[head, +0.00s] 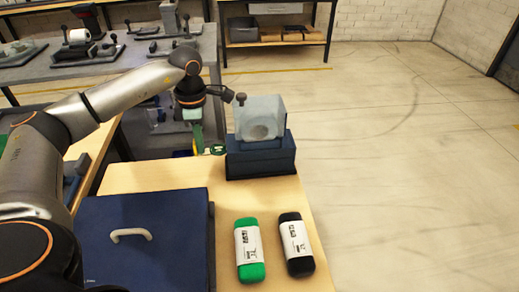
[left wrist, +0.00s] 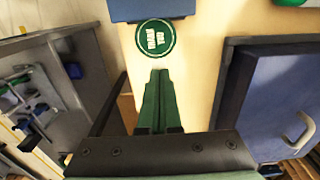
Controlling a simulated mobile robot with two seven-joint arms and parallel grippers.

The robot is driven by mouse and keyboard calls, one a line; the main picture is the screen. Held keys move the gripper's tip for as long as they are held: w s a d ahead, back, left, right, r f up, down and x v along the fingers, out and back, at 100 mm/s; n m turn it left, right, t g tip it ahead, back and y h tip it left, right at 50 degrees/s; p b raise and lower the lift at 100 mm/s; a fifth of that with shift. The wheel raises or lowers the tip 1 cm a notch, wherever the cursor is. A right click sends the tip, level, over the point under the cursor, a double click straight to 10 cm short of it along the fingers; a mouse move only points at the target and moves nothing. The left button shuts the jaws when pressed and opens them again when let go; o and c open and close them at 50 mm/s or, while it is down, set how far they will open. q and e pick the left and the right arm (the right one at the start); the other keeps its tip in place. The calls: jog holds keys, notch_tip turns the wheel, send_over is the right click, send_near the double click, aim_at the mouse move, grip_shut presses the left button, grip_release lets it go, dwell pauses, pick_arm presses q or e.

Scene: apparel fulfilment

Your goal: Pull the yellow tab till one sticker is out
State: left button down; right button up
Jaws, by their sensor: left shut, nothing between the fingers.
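The sticker dispenser (head: 260,158) has a dark blue base and a pale translucent housing, and stands at the table's far end. A round green sticker (head: 217,149) with white print shows at its left side. In the left wrist view the green sticker (left wrist: 155,39) is at the edge of the blue base (left wrist: 150,9). My left gripper (head: 198,148) is just left of the sticker. Its green fingers (left wrist: 158,74) are shut, with nothing between them, pointing at the sticker with a small gap in the picture. I cannot make out a separate yellow tab. My right gripper is not seen.
A blue box (head: 150,240) with a pale handle lies on the near left of the table. A green pouch (head: 249,252) and a black pouch (head: 296,245) with white labels lie at the near right. A grey workbench (head: 150,65) with tools stands behind. Open floor lies right.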

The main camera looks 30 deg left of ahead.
pick_arm(q)
jog(key=shift+s+a, duration=0.15)
jog(key=shift+a, duration=0.1)
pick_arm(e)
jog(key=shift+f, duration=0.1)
pick_arm(q)
jog(key=shift+d, duration=0.1)
jog(key=r+p, duration=0.2)
jog(key=r, duration=0.1)
jog(key=r+p, duration=0.1)
jog(key=p, duration=0.1)
jog(key=shift+w+d+r, duration=0.15)
jog(key=shift+w+d, duration=0.05)
jog(key=shift+w, duration=0.05)
notch_tip(320, 180, up, 3)
jog(key=p, duration=0.2)
jog(key=shift+w+d+p, duration=0.1)
jog(key=shift+w+p, duration=0.05)
jog(key=shift+p, duration=0.15)
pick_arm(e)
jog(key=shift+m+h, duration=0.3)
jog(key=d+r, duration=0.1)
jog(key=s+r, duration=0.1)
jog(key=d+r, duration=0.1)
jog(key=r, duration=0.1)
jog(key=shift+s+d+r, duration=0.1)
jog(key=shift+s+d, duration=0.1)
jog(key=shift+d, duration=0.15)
